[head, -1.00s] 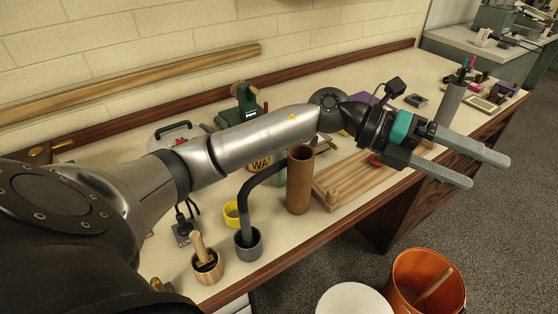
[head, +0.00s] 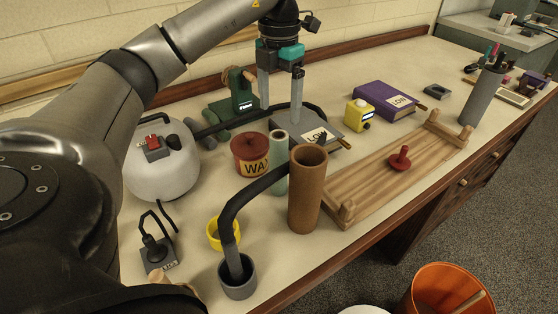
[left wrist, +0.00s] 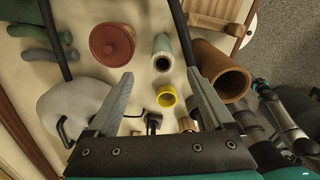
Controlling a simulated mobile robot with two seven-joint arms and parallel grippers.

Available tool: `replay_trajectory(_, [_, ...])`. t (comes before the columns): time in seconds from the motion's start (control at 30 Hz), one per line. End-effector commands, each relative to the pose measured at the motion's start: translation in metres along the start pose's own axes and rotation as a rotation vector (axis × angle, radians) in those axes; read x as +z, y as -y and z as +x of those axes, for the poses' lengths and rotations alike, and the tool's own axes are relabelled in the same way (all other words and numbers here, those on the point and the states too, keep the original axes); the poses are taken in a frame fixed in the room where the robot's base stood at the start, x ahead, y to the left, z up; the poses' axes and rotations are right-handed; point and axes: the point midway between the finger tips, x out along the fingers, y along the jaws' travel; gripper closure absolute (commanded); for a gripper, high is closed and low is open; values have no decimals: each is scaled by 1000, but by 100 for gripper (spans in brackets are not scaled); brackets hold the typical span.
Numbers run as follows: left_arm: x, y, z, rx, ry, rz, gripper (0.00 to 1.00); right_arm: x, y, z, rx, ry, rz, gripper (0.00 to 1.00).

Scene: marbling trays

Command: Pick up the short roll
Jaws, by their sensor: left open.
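A pale green roll (head: 279,165) stands upright on the table, clearly shorter than the tall brown tube (head: 306,195) beside it to the right. My left gripper (head: 280,114) is open and empty, pointing down above and slightly behind the green roll, with fingers apart. In the left wrist view the green roll (left wrist: 162,52) shows its open end beyond and between the two fingertips (left wrist: 159,76), apart from them. The brown tube (left wrist: 222,75) is to the right of the fingers there.
A dark red pot (head: 250,155) stands close left of the green roll. A black bent tube (head: 245,190) rises from a grey cup and passes near it. A yellow ring (head: 222,232), a white round vessel (head: 165,170) and a wooden rack (head: 385,180) are around it.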

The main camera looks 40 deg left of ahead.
Motion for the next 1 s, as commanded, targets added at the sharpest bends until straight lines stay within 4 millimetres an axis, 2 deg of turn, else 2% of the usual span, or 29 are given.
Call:
replay_trajectory(0.17, [-1,0,41,1,-5,2,14,20,-6,11,8,26,0,100])
replay_trajectory(0.33, [-1,1,74,-2,-3,3,14,19,-17,20,23,21,-1,100])
replay_trajectory(0.43, [-1,1,85,-2,-1,3,14,11,-23,23,31,8,-1,100])
replay_trajectory(0.67, [-2,1,96,-2,0,4,14,-8,-27,27,37,-24,1,100])
replay_trajectory(0.9, [-7,2,131,-2,-1,4,14,-10,-30,40,41,-31,4,100])
replay_trajectory(1.0, [-7,2,142,-2,-1,4,14,-19,-36,40,50,-44,4,100])
